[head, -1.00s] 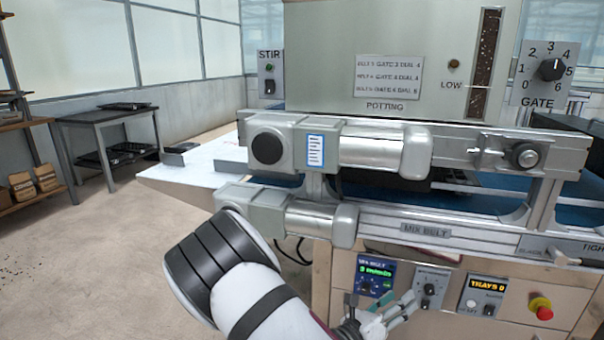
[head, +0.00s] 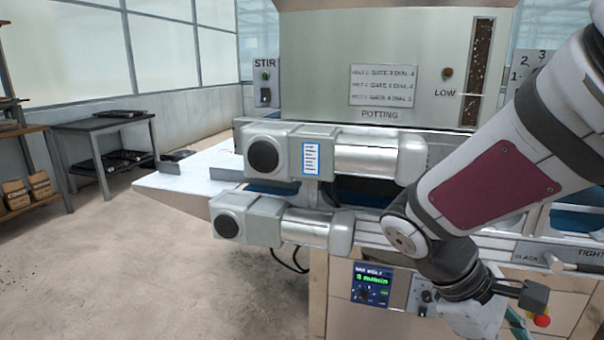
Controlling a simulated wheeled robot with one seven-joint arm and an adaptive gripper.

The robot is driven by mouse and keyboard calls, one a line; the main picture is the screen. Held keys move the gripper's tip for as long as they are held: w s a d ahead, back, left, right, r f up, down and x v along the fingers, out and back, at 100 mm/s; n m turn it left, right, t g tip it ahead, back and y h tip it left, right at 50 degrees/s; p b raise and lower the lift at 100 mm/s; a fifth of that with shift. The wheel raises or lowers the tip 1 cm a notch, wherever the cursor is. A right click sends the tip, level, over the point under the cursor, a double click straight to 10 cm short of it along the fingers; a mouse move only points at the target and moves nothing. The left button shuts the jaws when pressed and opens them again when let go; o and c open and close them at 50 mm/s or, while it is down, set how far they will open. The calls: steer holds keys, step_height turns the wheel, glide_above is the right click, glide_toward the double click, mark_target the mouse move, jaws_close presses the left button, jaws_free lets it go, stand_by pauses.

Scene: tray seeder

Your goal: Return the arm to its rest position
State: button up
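My arm enters from the right edge of the head view and slopes down to the left, across the front of the seeder. It bends at a wrist joint beside the silver motors. My gripper (head: 490,315) hangs low at the bottom right, in front of the control panel. It is partly cut off by the lower edge and seen from behind. Its fingertips do not show clearly, so I cannot tell whether it is open or holds anything.
The potting hopper (head: 300,70) stands above two motors, the upper one (head: 375,155) close to my arm. A lit display (head: 371,284) and the red stop button (head: 541,320) are near my gripper. A dark bench (head: 105,123) stands left. Open floor lies at the lower left.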

steer(key=s+a+r+m+t+y, duration=0.4)
steer(key=s+a+m+y, duration=0.5)
steer(key=s, duration=0.4)
step_height(320, 180, up, 30)
steer(key=n+t+h+p, duration=0.1)
steer(key=t+p, duration=0.2)
steer(key=p, duration=2.4)
steer(key=shift+f+t, duration=0.25)
steer(key=shift+t, duration=0.05)
